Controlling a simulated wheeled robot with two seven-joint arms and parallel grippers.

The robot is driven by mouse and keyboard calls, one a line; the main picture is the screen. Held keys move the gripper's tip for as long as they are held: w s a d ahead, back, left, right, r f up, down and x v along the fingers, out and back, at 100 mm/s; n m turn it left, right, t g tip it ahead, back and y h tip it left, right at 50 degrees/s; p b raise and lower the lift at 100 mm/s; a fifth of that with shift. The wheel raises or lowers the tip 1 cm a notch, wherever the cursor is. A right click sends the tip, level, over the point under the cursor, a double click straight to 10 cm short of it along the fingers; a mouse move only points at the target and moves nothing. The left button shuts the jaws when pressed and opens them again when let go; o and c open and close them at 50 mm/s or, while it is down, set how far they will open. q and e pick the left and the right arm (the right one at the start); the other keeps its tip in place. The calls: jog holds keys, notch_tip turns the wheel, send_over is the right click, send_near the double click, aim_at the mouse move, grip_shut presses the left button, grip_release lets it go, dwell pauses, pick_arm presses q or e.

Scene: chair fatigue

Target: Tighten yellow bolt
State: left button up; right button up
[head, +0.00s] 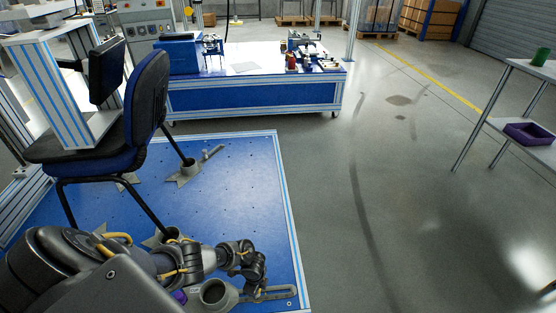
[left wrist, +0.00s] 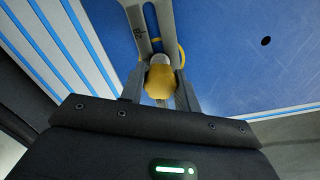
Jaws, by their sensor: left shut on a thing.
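The yellow bolt (left wrist: 160,78) has a rounded yellow head and shows between the two fingers of my left gripper (left wrist: 160,92) in the left wrist view. The fingers are shut on it from both sides. It sits at the slot of a grey slotted bar (left wrist: 138,28), with part of a yellow ring beside it. In the head view the slotted bar (head: 279,292) lies on the blue platform beside a grey cup-shaped holder (head: 214,292). My left gripper (head: 258,288) is over this bar, and the bolt is hidden there. My right gripper is not in view.
The blue platform (head: 235,190) carries a dark blue office chair (head: 147,100) whose leg stands in a similar holder (head: 186,170). A blue and white workbench (head: 250,97) stands behind. A side table with a purple bin (head: 529,134) is at right. The grey floor between is clear.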

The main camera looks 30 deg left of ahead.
pick_arm(q)
jog(key=shift+m, duration=1.2)
jog(key=shift+f+m+b, duration=0.1)
jog(key=shift+m+b, duration=0.45)
jog(key=shift+m, duration=1.45)
jog(key=o, duration=1)
